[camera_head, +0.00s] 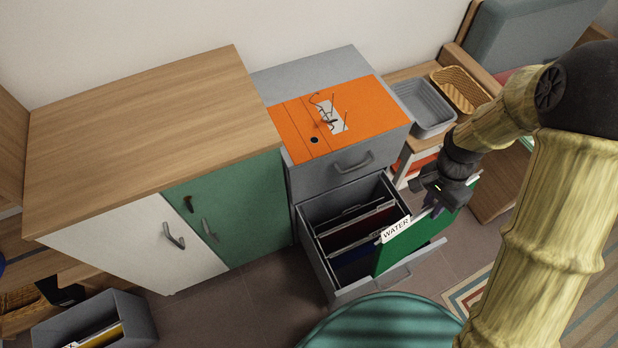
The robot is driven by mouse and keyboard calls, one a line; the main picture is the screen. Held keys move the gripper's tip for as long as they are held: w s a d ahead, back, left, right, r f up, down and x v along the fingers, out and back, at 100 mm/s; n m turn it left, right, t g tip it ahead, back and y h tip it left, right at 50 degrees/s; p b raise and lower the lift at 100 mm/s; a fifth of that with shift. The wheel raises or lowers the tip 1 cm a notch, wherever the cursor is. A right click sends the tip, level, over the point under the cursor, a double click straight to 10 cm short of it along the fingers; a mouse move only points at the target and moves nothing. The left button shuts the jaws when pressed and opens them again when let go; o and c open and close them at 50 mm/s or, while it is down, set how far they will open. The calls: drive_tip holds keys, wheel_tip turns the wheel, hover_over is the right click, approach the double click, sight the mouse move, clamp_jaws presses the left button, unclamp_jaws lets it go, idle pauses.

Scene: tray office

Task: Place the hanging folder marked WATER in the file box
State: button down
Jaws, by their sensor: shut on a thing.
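The green hanging folder (413,239) carries a white tab marked WATER at its upper left. My gripper (436,205) is shut on its top edge, right of the tab. The folder hangs tilted over the right part of the open grey drawer (309,246); I cannot tell whether its lower part is still inside. A grey open box (129,304), likely the file box, stands at the lower left, partly cut off by the frame. It holds a yellow folder (95,336) and a white tab whose lettering is cut off.
Several dark folders hang in the drawer. The grey cabinet (330,177) has an orange top with glasses on it. A wooden-topped cupboard (150,140) stands left of it. A teal round seat (385,325) is in front. A grey tray (425,108) and wicker basket (462,90) are at right.

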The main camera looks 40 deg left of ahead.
drive_tip(key=w+d+r+n+p, duration=0.1)
drive_tip(key=w+d+r+p, duration=0.3)
drive_tip(key=d+r+p, duration=0.5)
drive_tip(key=w+d+r+n+p, duration=0.2)
drive_tip(key=w+d+r+p, duration=0.3)
drive_tip(key=p, duration=1.6)
drive_tip(key=d+r, duration=0.4)
drive_tip(key=r, duration=0.1)
drive_tip(key=shift+d, duration=0.4)
drive_tip(key=shift+w+a+r, duration=0.1)
drive_tip(key=shift+a, duration=0.05)
